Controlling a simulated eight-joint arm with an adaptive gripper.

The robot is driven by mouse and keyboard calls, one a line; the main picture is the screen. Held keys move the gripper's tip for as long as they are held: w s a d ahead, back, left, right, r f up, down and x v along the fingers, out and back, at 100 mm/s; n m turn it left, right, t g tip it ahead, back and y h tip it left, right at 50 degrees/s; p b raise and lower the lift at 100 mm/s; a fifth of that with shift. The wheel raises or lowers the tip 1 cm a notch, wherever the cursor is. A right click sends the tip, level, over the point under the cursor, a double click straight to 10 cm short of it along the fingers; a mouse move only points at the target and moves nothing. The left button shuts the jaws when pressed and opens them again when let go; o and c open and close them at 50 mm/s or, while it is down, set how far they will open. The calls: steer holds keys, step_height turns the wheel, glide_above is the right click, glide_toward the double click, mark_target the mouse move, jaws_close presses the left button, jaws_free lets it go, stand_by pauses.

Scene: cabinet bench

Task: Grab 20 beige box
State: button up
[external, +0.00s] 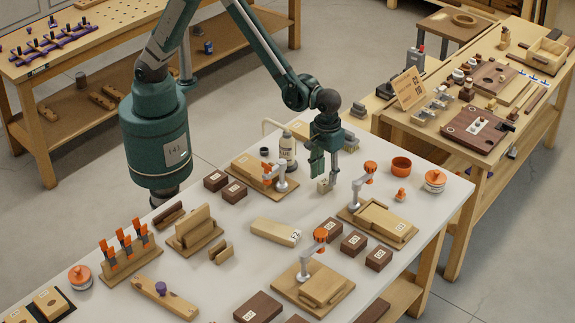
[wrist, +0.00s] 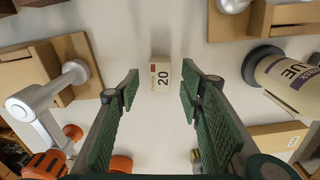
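The small beige box marked 20 (wrist: 160,75) stands on the white table top, its label facing the wrist camera. In the external view the beige box (external: 323,187) shows just below my fingers. My gripper (external: 325,172) points down over it. In the wrist view my gripper (wrist: 159,84) is open, with one green padded finger on each side of the box's line. The box appears between and beyond the fingertips, with a gap on both sides. I see no contact.
A glue bottle (external: 287,148) stands close to the left of my gripper and at the right in the wrist view (wrist: 288,80). Clamp fixtures sit left (external: 262,180), right (external: 378,224) and in front (external: 312,288). A larger beige block (external: 272,231) and dark numbered blocks lie nearby.

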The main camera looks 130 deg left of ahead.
mark_target(325, 182)
steer(key=shift+f+b, duration=0.35)
steer(key=shift+f, duration=1.8)
steer(key=c, duration=1)
